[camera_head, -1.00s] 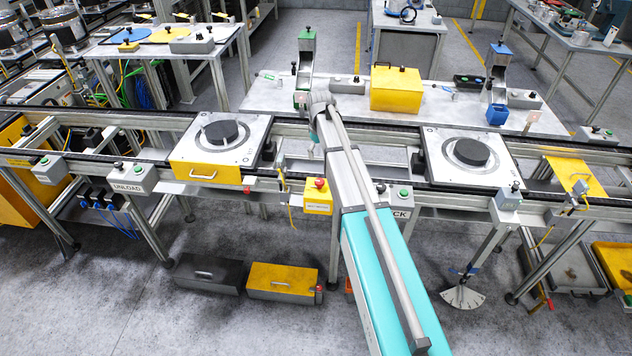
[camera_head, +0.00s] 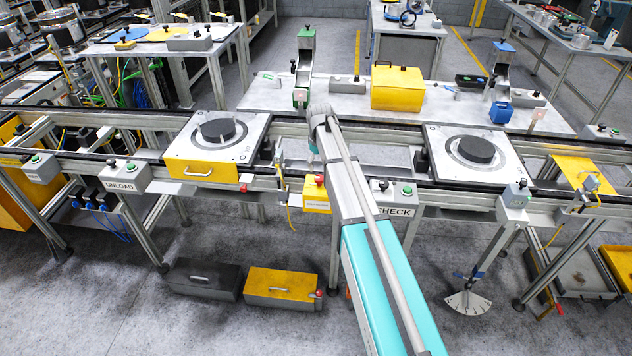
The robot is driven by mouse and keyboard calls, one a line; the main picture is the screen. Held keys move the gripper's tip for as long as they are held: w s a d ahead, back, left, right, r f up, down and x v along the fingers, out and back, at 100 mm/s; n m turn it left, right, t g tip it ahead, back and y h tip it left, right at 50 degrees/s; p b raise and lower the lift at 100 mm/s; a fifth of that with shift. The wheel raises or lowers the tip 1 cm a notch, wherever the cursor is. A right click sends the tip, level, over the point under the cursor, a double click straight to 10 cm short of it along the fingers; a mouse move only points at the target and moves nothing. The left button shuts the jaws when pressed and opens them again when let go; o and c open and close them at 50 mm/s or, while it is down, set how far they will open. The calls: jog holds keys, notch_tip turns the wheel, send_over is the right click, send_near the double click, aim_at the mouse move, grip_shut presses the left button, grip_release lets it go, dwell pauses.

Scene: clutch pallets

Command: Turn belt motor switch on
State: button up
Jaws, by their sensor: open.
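No label reading "belt motor" is legible in the head view, so I cannot tell for sure which control is the belt motor switch. A yellow box with a red button (camera_head: 316,189) sits on the conveyor's front rail, partly covered by my forearm. To its right is a grey CHECK box (camera_head: 397,200) with a black and a green control. At the left is a grey UNLOAD box (camera_head: 122,176) with a black and a green control. My arm reaches up over the rail beside the yellow box.
A pallet with a black disc (camera_head: 181,151) sits on the conveyor at left, another (camera_head: 441,158) at right. Behind stands a table (camera_head: 265,96) with a yellow box (camera_head: 397,88) and green and blue dispensers. A black and a yellow toolbox (camera_head: 282,283) lie on the floor.

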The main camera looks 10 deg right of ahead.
aim_at(319, 177)
jog(key=shift+f+b, duration=2.65)
jog(key=shift+f, duration=0.3)
